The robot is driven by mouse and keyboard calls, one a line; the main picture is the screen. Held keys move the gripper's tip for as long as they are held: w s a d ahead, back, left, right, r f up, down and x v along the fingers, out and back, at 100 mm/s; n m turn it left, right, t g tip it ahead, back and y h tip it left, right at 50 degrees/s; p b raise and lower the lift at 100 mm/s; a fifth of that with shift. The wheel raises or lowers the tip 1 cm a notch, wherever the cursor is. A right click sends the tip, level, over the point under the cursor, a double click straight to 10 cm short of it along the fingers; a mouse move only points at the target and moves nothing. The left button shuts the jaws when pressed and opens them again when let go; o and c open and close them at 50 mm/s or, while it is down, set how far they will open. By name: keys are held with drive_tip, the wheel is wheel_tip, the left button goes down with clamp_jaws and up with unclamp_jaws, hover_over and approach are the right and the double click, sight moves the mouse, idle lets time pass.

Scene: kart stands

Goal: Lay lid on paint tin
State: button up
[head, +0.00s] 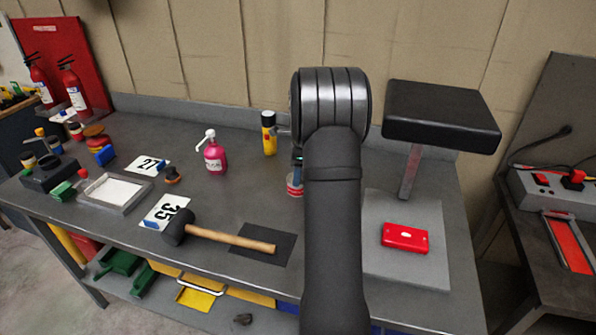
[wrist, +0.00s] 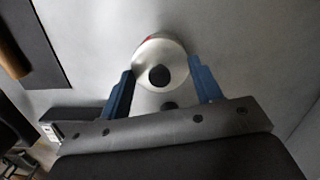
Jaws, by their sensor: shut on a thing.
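My gripper (wrist: 162,68) has its blue fingers on either side of a pale round lid (wrist: 160,58) with a dark knob, and is shut on it. A little red shows at the lid's far edge in the wrist view. In the head view the paint tin (head: 294,188), with red and pale bands, stands on the bench just left of my arm, mostly hidden behind it. My gripper (head: 297,160) shows there only in part, above the tin.
A mallet (head: 230,238) lies partly on a dark mat (head: 262,256) to the left. A red box (head: 405,237) lies on a grey plate (head: 395,272) below a black pad (head: 440,117) at right.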

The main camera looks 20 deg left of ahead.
idle(0.3)
drive_tip(key=o, duration=1.4)
drive_tip(key=shift+r, duration=3.5)
drive_tip(key=shift+f, duration=3.4)
